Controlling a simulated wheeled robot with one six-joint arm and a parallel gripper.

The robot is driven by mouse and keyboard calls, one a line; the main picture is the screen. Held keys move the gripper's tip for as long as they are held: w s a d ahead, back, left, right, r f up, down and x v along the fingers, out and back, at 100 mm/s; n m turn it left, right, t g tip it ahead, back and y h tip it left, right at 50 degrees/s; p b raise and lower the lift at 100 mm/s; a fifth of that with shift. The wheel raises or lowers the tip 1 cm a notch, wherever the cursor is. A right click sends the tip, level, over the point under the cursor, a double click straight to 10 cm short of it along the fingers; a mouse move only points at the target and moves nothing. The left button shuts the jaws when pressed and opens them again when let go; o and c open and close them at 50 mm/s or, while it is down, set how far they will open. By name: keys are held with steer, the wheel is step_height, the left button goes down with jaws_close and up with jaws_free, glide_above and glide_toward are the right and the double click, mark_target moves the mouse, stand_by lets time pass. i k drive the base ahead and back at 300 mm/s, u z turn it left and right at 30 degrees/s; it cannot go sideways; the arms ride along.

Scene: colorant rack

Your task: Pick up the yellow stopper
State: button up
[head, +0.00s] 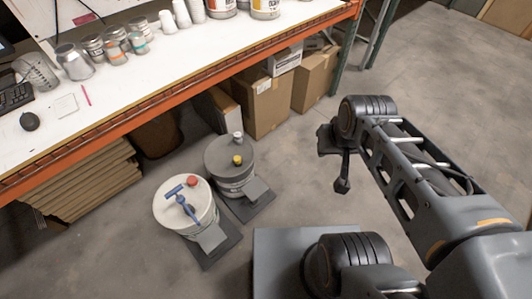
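The yellow stopper (237,160) is a small yellow piece on top of the grey-lidded pail (221,158). The pail stands upright on the floor below the workbench's front edge. My gripper (341,186) hangs at the end of my arm, to the right of the pail and apart from the stopper. It is seen from above and is small and dark. Its fingers cannot be made out well enough to tell whether they are apart. Nothing is seen held in it.
A white-lidded pail (184,213) with a red cap (192,181) and a blue tool (181,199) stands at the front left. A white cap (238,135) is also on the grey lid. Cardboard boxes (265,104) stand behind, under the workbench (150,85). Floor right of the pails is clear.

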mark_target(237, 158)
steer(key=z, duration=1.4)
steer(key=i, duration=1.45)
steer(key=u, duration=3.65)
steer(key=i, duration=0.5)
steer(key=u, duration=0.1)
